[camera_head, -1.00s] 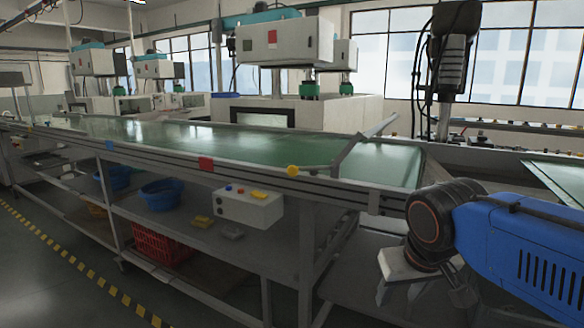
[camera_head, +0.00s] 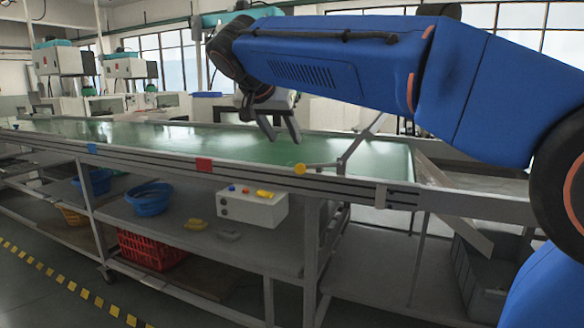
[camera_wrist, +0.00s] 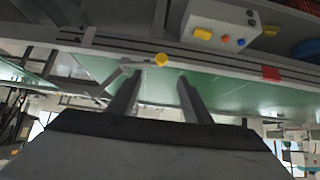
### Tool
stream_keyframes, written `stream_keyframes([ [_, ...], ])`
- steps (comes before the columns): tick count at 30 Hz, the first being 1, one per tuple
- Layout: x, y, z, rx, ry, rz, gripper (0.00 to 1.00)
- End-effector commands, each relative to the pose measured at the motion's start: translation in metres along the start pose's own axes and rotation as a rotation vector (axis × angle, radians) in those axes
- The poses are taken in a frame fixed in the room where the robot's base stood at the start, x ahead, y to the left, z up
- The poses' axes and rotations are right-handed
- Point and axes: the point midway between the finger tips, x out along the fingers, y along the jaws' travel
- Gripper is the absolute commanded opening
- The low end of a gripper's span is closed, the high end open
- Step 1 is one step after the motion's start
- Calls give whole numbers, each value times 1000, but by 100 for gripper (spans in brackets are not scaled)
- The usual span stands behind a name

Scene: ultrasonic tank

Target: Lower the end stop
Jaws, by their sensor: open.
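The end stop (camera_head: 358,146) is a grey bar at the right end of the green conveyor belt (camera_head: 240,146). It slants up and to the right, its upper part partly hidden by my arm. A yellow knob (camera_head: 299,169) sits at the near rail, at the end of a short lever running to the bar's foot. My gripper (camera_head: 283,138) is open and empty above the belt, its fingers pointing down, behind and slightly left of the knob. In the wrist view, the knob (camera_wrist: 160,59) and the pale bar (camera_wrist: 112,80) show beyond my open fingers (camera_wrist: 160,82), apart from them.
A red plate (camera_head: 204,164) and a blue plate (camera_head: 91,149) are on the near rail. On the shelf below stand a white button box (camera_head: 252,208), a blue basin (camera_head: 148,199) and yellow parts. A red crate (camera_head: 147,250) is lower. Machines stand behind the belt.

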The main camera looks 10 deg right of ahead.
Motion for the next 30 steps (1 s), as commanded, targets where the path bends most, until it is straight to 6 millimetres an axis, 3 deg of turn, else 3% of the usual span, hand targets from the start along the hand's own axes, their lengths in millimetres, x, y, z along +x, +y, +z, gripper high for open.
stream_keyframes([
  [4, 2, -5, -3, 13, 9, 2, 45],
  [8, 16, -4, -3, 12, 8, 4, 45],
  [30, 143, -3, -3, 11, 6, 5, 45],
])
